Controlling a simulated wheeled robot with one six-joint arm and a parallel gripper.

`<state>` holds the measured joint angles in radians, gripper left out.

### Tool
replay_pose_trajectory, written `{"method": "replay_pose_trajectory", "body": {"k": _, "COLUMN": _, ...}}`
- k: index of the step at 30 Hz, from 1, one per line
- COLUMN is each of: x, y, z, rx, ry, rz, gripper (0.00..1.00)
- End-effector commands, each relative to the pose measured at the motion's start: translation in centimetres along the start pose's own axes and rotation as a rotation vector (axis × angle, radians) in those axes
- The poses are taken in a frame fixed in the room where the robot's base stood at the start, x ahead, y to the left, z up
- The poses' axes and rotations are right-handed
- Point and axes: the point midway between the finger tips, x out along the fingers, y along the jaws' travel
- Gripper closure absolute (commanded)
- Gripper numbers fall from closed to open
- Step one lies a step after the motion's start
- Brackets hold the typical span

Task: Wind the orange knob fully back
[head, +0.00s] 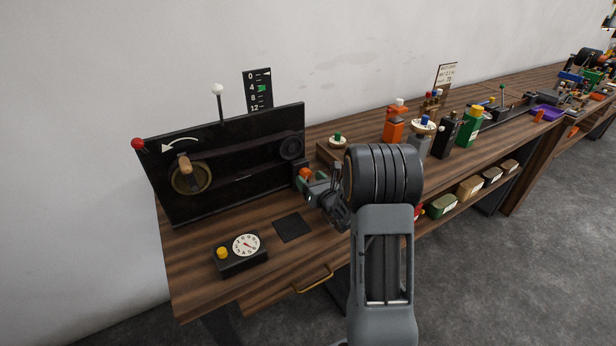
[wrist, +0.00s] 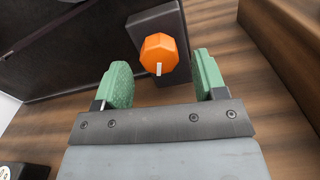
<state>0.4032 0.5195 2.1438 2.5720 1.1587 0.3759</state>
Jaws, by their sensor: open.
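The orange knob (wrist: 159,54) is faceted, with a white mark near its lower edge in the wrist view. It sits on a dark block beside the black panel. In the head view the knob (head: 305,173) shows partly, just beyond my gripper (head: 313,184). In the wrist view my gripper (wrist: 160,82) is open, with green pads to the left and right of the knob. The knob lies between and slightly beyond the pads, and I see gaps on both sides. The pads do not appear to touch it.
The black panel (head: 235,188) with a crank and belt stands left of the knob. A box with a dial (head: 240,255) and yellow button is at the front. A wooden block (head: 329,152) stands behind my gripper. Several bottles and devices line the bench to the right.

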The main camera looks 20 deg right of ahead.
Motion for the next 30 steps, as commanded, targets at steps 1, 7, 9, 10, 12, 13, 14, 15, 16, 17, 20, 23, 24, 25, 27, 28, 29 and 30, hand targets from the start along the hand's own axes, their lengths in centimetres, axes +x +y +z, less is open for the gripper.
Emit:
{"method": "replay_pose_trajectory", "body": {"k": 1, "x": 0.5, "y": 0.1, "z": 0.0, "rx": 0.0, "ry": 0.0, "rz": 0.002, "gripper": 0.35}}
{"method": "replay_pose_trajectory", "body": {"k": 7, "x": 1.5, "y": 0.0, "z": 0.0, "rx": 0.0, "ry": -0.001, "rz": 0.0, "gripper": 0.35}}
{"method": "replay_pose_trajectory", "body": {"k": 9, "x": 1.6, "y": 0.0, "z": 0.0, "rx": 0.0, "ry": -0.001, "rz": 0.0, "gripper": 0.35}}
{"method": "replay_pose_trajectory", "body": {"k": 10, "x": 1.6, "y": 0.0, "z": 0.0, "rx": 0.0, "ry": 0.0, "rz": 0.0, "gripper": 0.35}}
{"method": "replay_pose_trajectory", "body": {"k": 12, "x": 1.6, "y": 0.0, "z": 0.0, "rx": 0.0, "ry": 0.0, "rz": 0.0, "gripper": 0.35}}
{"method": "replay_pose_trajectory", "body": {"k": 13, "x": 1.6, "y": 0.0, "z": 0.0, "rx": 0.0, "ry": 0.0, "rz": 0.0, "gripper": 0.35}}
{"method": "replay_pose_trajectory", "body": {"k": 14, "x": 1.6, "y": 0.0, "z": 0.0, "rx": 0.0, "ry": 0.0, "rz": 0.0, "gripper": 0.35}}
{"method": "replay_pose_trajectory", "body": {"k": 15, "x": 1.6, "y": 0.0, "z": 0.0, "rx": 0.0, "ry": 0.0, "rz": 0.0, "gripper": 0.35}}
{"method": "replay_pose_trajectory", "body": {"k": 16, "x": 1.6, "y": 0.0, "z": 0.0, "rx": 0.0, "ry": 0.0, "rz": 0.0, "gripper": 0.35}}
{"method": "replay_pose_trajectory", "body": {"k": 17, "x": 1.6, "y": 0.0, "z": 0.0, "rx": 0.0, "ry": 0.0, "rz": 0.0, "gripper": 0.37}}
{"method": "replay_pose_trajectory", "body": {"k": 20, "x": 1.6, "y": 0.0, "z": 0.0, "rx": 0.0, "ry": 0.0, "rz": 0.0, "gripper": 0.47}}
{"method": "replay_pose_trajectory", "body": {"k": 23, "x": 1.6, "y": 0.0, "z": 0.0, "rx": 0.0, "ry": 0.0, "rz": 0.0, "gripper": 0.56}}
{"method": "replay_pose_trajectory", "body": {"k": 24, "x": 1.6, "y": 0.0, "z": 0.0, "rx": 0.0, "ry": 0.0, "rz": 0.0, "gripper": 0.6}}
{"method": "replay_pose_trajectory", "body": {"k": 25, "x": 1.6, "y": 0.0, "z": 0.0, "rx": 0.0, "ry": 0.0, "rz": 0.0, "gripper": 0.63}}
{"method": "replay_pose_trajectory", "body": {"k": 27, "x": 1.6, "y": 0.0, "z": 0.0, "rx": 0.0, "ry": 0.0, "rz": 0.0, "gripper": 0.7}}
{"method": "replay_pose_trajectory", "body": {"k": 28, "x": 1.6, "y": 0.0, "z": 0.0, "rx": 0.0, "ry": 0.0, "rz": 0.0, "gripper": 0.72}}
{"method": "replay_pose_trajectory", "body": {"k": 29, "x": 1.6, "y": 0.0, "z": 0.0, "rx": 0.0, "ry": 0.0, "rz": 0.0, "gripper": 0.75}}
{"method": "replay_pose_trajectory", "body": {"k": 30, "x": 1.6, "y": 0.0, "z": 0.0, "rx": 0.0, "ry": 0.0, "rz": 0.0, "gripper": 0.79}}
